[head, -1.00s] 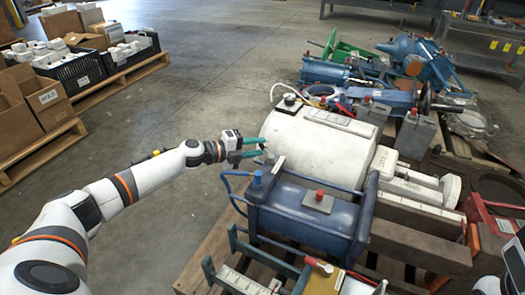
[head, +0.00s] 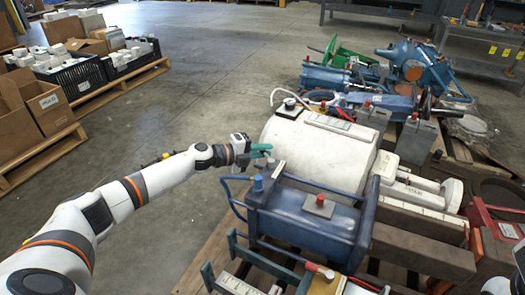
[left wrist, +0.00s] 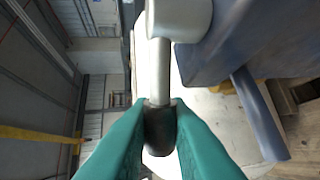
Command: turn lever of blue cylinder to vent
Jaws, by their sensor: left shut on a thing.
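The blue cylinder (head: 310,218) lies on its side in a blue frame on the pallet, with a red-topped block on it and a blue cap at its far left corner. My left gripper (head: 265,150) is at that far left corner. In the left wrist view its teal fingers (left wrist: 160,135) are shut on the dark knob of a metal lever (left wrist: 159,75). The lever's rod runs to a pale round hub (left wrist: 180,18) beside a blue body. In the head view the lever is mostly hidden by the fingers. My right gripper is not in view.
A large white cylinder (head: 318,150) lies just behind the blue one. Other blue machines (head: 338,74) crowd the pallet's far end. A teal-ended rack (head: 240,283) stands in front. Bare concrete floor (head: 215,75) is open at the left, with crates beyond.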

